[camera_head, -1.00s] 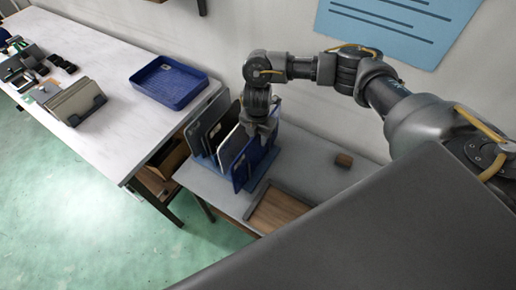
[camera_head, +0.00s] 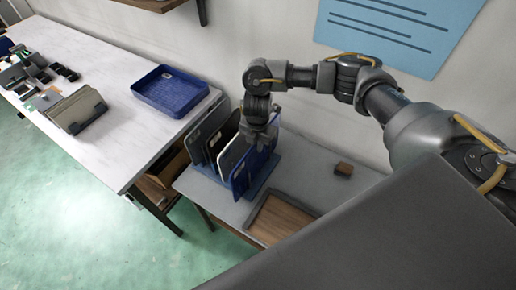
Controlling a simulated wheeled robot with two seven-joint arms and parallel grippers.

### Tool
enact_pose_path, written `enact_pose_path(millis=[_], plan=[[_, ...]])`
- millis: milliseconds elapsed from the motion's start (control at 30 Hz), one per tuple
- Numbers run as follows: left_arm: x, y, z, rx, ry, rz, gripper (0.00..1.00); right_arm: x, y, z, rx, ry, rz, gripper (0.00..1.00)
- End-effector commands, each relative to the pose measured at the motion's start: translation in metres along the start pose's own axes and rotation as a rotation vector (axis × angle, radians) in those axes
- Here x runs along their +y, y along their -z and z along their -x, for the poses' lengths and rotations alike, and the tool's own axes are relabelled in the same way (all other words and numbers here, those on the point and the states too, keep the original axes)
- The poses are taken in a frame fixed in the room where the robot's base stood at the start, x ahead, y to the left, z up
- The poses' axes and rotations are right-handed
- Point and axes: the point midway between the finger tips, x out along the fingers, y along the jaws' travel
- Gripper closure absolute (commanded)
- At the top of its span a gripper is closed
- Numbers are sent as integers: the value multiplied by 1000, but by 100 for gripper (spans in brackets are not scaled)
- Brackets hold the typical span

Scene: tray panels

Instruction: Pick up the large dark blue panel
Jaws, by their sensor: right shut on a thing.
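The large dark blue panel (camera_head: 240,179) stands upright at the right end of a row of panels in a blue rack (camera_head: 262,182) on the small grey table. My right gripper (camera_head: 262,142) comes down from above and is shut on the top edge of the dark blue panel. The fingertips are small and partly hidden against the panel. The panel's lower edge still appears to be down in the rack. My left gripper does not show.
A grey panel (camera_head: 208,132) and a pale panel (camera_head: 233,150) stand close to its left. A blue basket (camera_head: 170,92) sits on the long white table (camera_head: 110,150).

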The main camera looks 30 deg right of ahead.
Motion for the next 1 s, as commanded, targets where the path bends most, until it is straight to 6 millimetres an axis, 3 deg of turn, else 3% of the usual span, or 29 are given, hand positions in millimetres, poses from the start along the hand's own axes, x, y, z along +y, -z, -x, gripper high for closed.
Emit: enact_pose_path(millis=[267, 600, 1000], plan=[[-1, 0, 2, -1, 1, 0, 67, 2, -1, 33, -3, -5, 3, 100], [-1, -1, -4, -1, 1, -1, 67, 1, -1, 95, -4, -5, 2, 100], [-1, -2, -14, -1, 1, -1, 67, 0, -1, 155, -4, -3, 1, 100]])
